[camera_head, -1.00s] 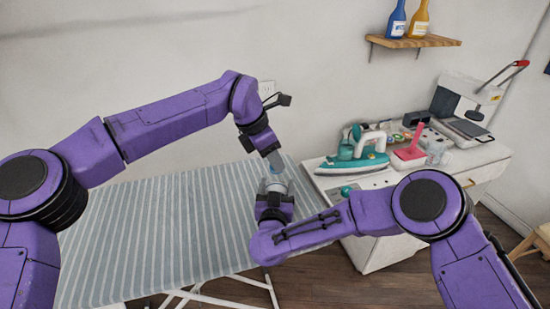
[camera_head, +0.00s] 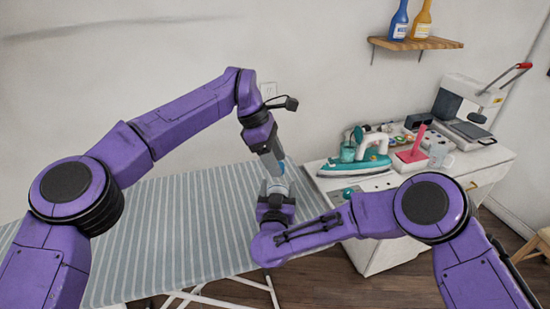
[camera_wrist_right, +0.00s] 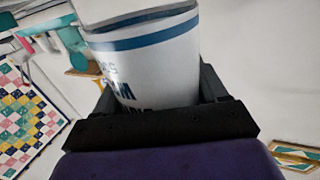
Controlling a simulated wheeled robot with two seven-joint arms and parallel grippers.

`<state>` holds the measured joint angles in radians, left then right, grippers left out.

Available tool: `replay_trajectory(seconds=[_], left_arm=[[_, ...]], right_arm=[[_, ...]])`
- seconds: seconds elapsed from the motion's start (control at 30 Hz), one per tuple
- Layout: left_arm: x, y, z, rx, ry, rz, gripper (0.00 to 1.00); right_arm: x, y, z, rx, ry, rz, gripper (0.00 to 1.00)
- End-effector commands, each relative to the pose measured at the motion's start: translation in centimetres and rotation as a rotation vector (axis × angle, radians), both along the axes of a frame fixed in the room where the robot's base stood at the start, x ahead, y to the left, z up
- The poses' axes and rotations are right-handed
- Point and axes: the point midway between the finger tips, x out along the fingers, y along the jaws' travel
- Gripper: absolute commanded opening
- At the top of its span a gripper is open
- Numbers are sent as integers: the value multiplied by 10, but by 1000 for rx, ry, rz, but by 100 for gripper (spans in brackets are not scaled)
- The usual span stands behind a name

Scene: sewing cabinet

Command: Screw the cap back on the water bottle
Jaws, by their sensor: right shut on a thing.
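My right gripper (camera_head: 275,207) is shut on the water bottle (camera_head: 275,187), which stands roughly upright in its jaws above the ironing board. In the right wrist view the bottle (camera_wrist_right: 150,62) is white with a blue band and blue lettering; its top is cut off by the frame. My left gripper (camera_head: 276,164) points down from above, close over the bottle's top. A small blue piece, likely the cap (camera_head: 281,168), shows at its fingertips. Whether the fingers clamp it, and whether it touches the bottle, is too small to tell.
A striped ironing board (camera_head: 165,225) lies below the grippers. To the right, a white cabinet (camera_head: 385,240) carries a teal iron (camera_head: 355,160), a pink-handled item (camera_head: 415,150), a clear cup (camera_head: 440,155) and a machine (camera_head: 465,110). A wall shelf (camera_head: 415,43) holds two bottles.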

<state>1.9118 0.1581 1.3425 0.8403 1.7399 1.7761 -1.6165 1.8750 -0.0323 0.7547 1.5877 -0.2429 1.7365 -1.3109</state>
Motion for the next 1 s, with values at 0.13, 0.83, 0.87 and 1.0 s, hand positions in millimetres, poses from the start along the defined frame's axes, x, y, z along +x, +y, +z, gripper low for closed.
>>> replay_trajectory(seconds=[0.13, 0.83, 0.87, 1.0], left_arm=[[1, 0, 6, 0, -3, 3, 59], [1, 0, 44, 1, -1, 1, 89], [0, 0, 44, 1, -1, 1, 89], [0, 0, 44, 1, -1, 1, 89]], right_arm=[[-1, 0, -3, -1, 6, 0, 0], [-1, 0, -3, 0, 5, 0, 0], [-1, 0, -3, -1, 5, 0, 0], [-1, 0, -3, 0, 5, 0, 0]])
